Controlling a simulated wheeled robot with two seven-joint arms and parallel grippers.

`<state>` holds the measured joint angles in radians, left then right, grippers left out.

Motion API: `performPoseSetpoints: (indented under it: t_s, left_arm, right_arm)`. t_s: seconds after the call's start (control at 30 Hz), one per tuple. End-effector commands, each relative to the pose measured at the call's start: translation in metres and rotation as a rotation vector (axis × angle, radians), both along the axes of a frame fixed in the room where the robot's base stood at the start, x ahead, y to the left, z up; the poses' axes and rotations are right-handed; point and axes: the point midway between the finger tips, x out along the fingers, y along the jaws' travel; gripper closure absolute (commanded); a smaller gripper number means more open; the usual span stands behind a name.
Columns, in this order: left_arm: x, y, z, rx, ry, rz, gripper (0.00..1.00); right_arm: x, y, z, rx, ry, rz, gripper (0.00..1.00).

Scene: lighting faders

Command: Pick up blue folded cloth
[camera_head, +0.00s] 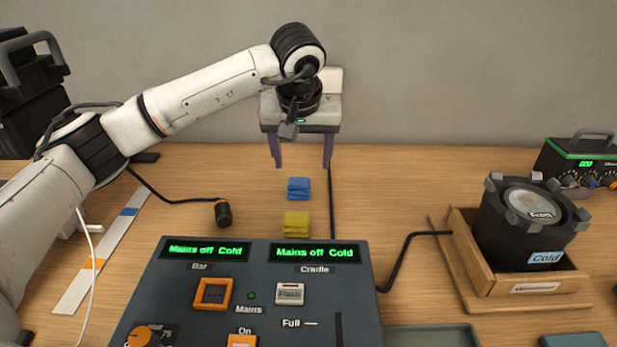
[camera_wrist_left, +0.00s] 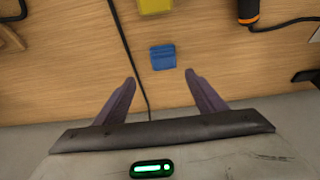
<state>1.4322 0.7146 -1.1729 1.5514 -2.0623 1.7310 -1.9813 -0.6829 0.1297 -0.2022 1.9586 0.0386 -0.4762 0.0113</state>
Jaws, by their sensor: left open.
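The blue folded cloth (camera_head: 299,188) lies on the wooden table, just behind the yellow folded cloth (camera_head: 296,224). My left gripper (camera_head: 302,165) is open and empty, pointing down above and behind the blue cloth. In the left wrist view the blue cloth (camera_wrist_left: 162,57) lies beyond the two spread fingertips (camera_wrist_left: 160,80), near the middle between them, and not touched. The yellow cloth (camera_wrist_left: 155,6) is cut by the top edge of that view. My right gripper is not in view.
A control panel (camera_head: 255,255) fills the front. A black cable (camera_head: 332,195) runs close beside the cloths. A dark lamp (camera_head: 510,225) marked Cold sits in a wooden cradle (camera_head: 457,270) at right. A grey wall stands behind.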

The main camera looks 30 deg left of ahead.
Motion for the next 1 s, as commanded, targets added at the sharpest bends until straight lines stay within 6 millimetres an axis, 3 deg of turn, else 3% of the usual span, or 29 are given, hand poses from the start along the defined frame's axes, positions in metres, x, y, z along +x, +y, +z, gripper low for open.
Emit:
performPoseSetpoints:
  t_s: [0.1,0.37,0.6,0.93,1.0]
  left_arm:
    - [0.006,0.003,-0.019,0.000,0.004,0.001,0.36]
    - [0.011,0.008,-0.039,0.000,0.002,0.002,0.36]
    - [0.016,0.017,-0.073,0.000,0.002,0.002,0.36]
    - [0.020,0.018,-0.081,0.000,-0.001,0.000,0.36]
    - [0.020,0.018,-0.081,0.000,0.000,0.000,0.46]
  right_arm:
    - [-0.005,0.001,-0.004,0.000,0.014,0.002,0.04]
    - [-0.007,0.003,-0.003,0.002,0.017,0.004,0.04]
    - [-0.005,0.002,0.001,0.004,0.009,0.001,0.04]
    - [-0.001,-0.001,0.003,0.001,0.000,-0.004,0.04]
    - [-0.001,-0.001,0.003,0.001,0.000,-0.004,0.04]
